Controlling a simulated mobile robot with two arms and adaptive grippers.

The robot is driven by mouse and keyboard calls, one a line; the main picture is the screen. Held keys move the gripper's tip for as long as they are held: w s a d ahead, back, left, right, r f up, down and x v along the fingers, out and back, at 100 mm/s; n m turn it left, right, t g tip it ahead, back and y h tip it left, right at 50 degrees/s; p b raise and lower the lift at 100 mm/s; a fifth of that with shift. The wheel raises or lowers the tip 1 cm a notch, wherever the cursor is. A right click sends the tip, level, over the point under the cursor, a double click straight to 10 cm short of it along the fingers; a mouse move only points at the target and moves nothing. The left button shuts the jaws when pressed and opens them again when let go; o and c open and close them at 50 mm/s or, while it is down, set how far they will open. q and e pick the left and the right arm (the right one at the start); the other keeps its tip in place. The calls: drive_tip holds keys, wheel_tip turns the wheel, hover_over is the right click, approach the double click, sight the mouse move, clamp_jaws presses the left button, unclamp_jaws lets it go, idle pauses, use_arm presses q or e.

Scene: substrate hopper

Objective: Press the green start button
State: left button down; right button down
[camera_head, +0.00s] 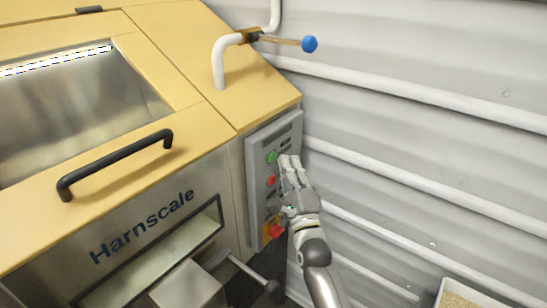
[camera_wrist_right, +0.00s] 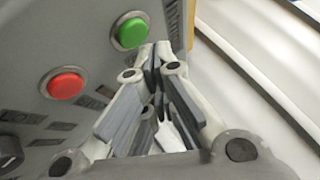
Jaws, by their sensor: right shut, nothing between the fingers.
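The green start button (camera_head: 272,157) is the upper button on the grey control panel (camera_head: 258,205) at the hopper's right front corner. In the right wrist view the green button (camera_wrist_right: 132,32) is round and raised, just left of my fingertips. My right gripper (camera_head: 289,158) is shut and empty, its fingertips close to the green button on its right side. In the wrist view my right gripper (camera_wrist_right: 162,48) points toward the panel; whether it touches the panel cannot be told. The button's face is in plain view. My left gripper is not in view.
A red button (camera_wrist_right: 65,84) sits below the green one, and a red knob (camera_head: 276,230) on yellow is lower on the panel. A black handle (camera_head: 115,163) crosses the hopper lid. A pipe with a blue-knobbed lever (camera_head: 309,44) stands above. A ribbed wall (camera_head: 420,130) is at the right.

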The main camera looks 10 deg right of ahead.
idle(0.3)
drive_tip(key=shift+w+a, duration=0.3)
